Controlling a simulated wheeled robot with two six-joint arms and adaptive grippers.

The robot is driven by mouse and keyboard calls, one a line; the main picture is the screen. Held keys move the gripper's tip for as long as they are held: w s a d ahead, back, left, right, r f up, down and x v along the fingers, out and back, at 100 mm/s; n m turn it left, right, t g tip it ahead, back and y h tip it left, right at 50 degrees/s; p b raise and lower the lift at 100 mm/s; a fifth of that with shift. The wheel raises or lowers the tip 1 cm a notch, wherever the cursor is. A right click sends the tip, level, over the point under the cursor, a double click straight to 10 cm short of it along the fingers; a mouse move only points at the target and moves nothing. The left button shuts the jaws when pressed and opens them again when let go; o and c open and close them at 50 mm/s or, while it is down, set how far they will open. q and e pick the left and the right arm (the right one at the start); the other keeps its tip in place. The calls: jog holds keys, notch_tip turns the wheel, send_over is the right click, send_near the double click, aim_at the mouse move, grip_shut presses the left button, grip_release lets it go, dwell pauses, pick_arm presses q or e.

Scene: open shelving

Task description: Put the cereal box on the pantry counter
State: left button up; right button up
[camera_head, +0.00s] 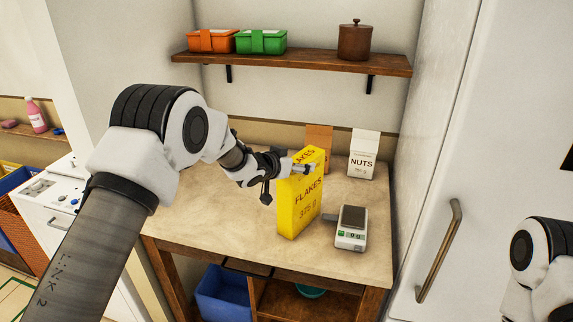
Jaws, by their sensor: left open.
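The yellow cereal box (299,212), marked FLAKES, stands upright on the pantry counter (217,225), near its middle. My left gripper (292,172) is at the upper part of the box, with a finger showing in front of its face. The gripper is open, and part of it is hidden behind the box. Part of my right arm shows at the lower right edge, but its gripper is out of view.
A white kitchen scale (350,238) stands right of the box. A NUTS bag (363,155) and a brown package (320,138) stand behind. A wall shelf (300,63) holds orange and green boxes and a brown pot (355,42). The counter's left part is clear.

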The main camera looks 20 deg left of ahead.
pick_arm(q)
jog(key=b+v, duration=0.3)
jog(key=v, duration=0.8)
jog(key=s+f+n+g+y, duration=0.1)
jog(key=s+f+g, duration=0.1)
jog(key=s+f, duration=0.5)
jog(key=s+f+n+g, duration=0.15)
jog(key=s+f, duration=0.25)
jog(key=f, duration=0.7)
jog(key=s+f+n+g+y, duration=0.1)
jog(key=s+f+g, duration=0.1)
jog(key=s+f, duration=0.5)
jog(key=s+a+f+g+y, duration=0.1)
jog(key=s+f, duration=0.3)
jog(key=s, duration=0.5)
jog(key=s+a+f+n+g+y, duration=0.1)
jog(key=s+f+g, duration=0.2)
jog(key=s, duration=0.6)
jog(key=s+a+f+g+y, duration=0.1)
jog(key=s+a+f+g, duration=0.1)
jog(key=s+f, duration=0.5)
jog(key=shift+s+g, duration=0.55)
jog(key=shift+s, duration=0.5)
